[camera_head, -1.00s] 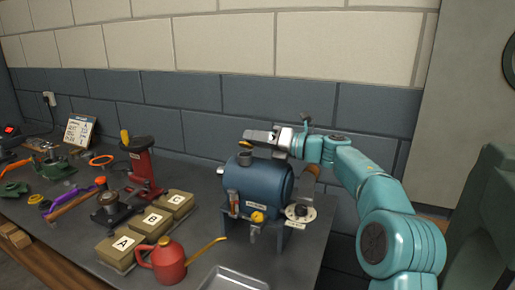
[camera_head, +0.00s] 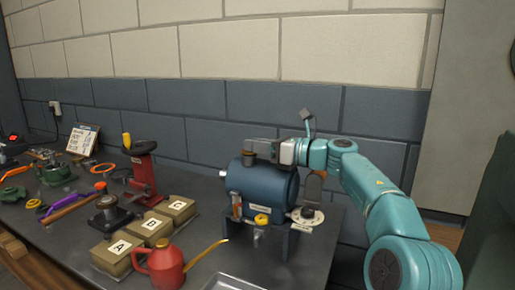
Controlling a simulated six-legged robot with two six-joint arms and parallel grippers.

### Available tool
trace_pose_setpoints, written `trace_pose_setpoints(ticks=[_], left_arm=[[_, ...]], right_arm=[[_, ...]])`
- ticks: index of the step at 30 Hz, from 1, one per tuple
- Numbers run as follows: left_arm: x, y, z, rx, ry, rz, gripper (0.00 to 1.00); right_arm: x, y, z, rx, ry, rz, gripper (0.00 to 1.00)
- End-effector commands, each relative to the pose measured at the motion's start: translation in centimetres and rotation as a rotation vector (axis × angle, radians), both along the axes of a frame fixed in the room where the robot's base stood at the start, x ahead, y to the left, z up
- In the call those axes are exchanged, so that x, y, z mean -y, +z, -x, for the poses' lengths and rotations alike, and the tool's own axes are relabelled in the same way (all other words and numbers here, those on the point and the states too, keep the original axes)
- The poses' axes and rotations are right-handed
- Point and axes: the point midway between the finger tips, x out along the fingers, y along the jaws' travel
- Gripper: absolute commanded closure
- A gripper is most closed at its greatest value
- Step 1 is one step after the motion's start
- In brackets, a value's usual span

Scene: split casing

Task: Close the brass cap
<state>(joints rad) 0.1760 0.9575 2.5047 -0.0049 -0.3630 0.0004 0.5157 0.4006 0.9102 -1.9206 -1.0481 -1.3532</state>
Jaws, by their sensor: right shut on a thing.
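The blue casing (camera_head: 262,189), a drum-shaped tank, stands on the bench on dark legs. The brass cap (camera_head: 249,158) shows as a dull brass-brown piece at the short neck on top of the casing. My right gripper (camera_head: 256,148) reaches in from the right over the casing. Its jaws are shut on the brass cap and partly hide it. The cap looks level on the neck; I cannot tell how tightly it is seated. My left gripper is not in view.
A yellow knob (camera_head: 262,219) and a round pale plate (camera_head: 306,217) are on the casing's front and right. A red oil can (camera_head: 165,268), boxes marked with letters (camera_head: 148,229) and a red press (camera_head: 143,172) stand to the left. A metal tray (camera_head: 233,283) lies in front.

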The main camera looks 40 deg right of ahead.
Motion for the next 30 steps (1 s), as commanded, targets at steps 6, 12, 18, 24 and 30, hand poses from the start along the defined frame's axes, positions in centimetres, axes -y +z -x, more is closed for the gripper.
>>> trace_pose_setpoints(ticks=[6, 12, 18, 24, 30], left_arm=[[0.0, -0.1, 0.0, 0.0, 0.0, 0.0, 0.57], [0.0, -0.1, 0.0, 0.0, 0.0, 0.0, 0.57], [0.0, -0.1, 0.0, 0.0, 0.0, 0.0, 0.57], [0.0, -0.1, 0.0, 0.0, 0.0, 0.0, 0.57], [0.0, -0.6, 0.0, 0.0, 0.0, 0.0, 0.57]], right_arm=[[0.0, 0.0, 0.0, 0.005, -0.002, 0.011, 1.0], [0.0, 0.0, 0.0, 0.006, -0.002, 0.01, 1.0], [0.0, 0.0, 0.0, 0.006, -0.002, 0.009, 0.53], [0.0, 0.0, 0.0, 0.006, -0.001, 0.009, 0.53], [0.9, -0.2, 1.6, 0.004, -0.004, 0.009, 0.53]])
